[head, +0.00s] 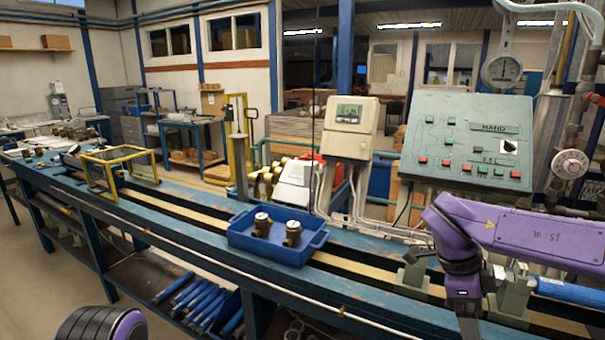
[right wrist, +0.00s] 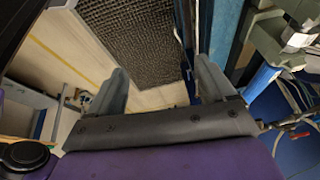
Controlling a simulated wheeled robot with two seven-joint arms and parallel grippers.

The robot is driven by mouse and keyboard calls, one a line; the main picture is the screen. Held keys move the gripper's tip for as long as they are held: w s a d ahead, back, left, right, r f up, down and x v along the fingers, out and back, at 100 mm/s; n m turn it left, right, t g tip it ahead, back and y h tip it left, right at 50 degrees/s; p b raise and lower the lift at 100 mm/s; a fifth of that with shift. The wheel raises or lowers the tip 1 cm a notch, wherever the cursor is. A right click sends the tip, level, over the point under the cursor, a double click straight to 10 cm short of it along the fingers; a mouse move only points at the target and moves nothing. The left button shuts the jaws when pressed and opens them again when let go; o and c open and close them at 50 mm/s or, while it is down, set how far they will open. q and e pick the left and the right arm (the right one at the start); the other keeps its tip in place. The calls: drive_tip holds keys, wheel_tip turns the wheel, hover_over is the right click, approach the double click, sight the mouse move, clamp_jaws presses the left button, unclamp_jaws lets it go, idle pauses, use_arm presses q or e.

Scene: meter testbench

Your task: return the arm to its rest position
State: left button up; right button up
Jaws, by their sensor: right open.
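My right arm (head: 535,235) is purple and reaches in from the right in the head view, over the bench, then bends down at a dark joint. Its gripper cannot be made out in that view. In the right wrist view my right gripper (right wrist: 160,82) is open, with two grey fingers wide apart and nothing between them. A dark mesh surface and pale floor lie beyond the fingers. A purple and black part of my left arm (head: 100,326) shows at the bottom left of the head view. My left gripper is not in view.
The blue bench (head: 190,235) runs across the head view. On it stand a blue tray (head: 275,252) with two brass meters (head: 292,233), a yellow frame (head: 120,168) and grey-green clamps (head: 415,272) near my right arm. A green control panel (head: 465,140) stands behind.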

drive_tip(key=w+d+f+t+h, duration=0.3)
drive_tip(key=w+f+t+h, duration=0.15)
drive_tip(key=w, duration=0.25)
drive_tip(key=s+a+f+n+t+y, duration=0.1)
drive_tip(key=s+a+f+n+t, duration=0.15)
drive_tip(key=f, duration=0.45)
drive_tip(key=s+a+f+n+t+y, duration=0.1)
drive_tip(key=f+n, duration=0.3)
drive_tip(key=f, duration=0.2)
drive_tip(key=s+a+f+n+t+y, duration=0.1)
drive_tip(key=f+n+t, duration=0.15)
drive_tip(key=f, duration=0.45)
use_arm(q)
drive_tip(key=shift+w+f+b, duration=0.3)
drive_tip(key=shift+f+b, duration=0.4)
drive_tip(key=shift+f, duration=0.15)
use_arm(e)
drive_tip(key=s+f+n+g, duration=0.2)
drive_tip(key=s+f, duration=0.3)
drive_tip(key=s, duration=0.4)
drive_tip(key=s+d+f+n+g+y, duration=0.1)
drive_tip(key=s+f+n, duration=0.2)
drive_tip(key=s, duration=0.6)
drive_tip(key=s+f+n+g+y, duration=0.1)
drive_tip(key=s+f+n+g, duration=0.1)
drive_tip(key=s+f, duration=0.5)
drive_tip(key=shift+s+d+f+n+g, duration=0.15)
drive_tip(key=shift+s+d+n+g, duration=0.15)
drive_tip(key=shift+s+n, duration=0.6)
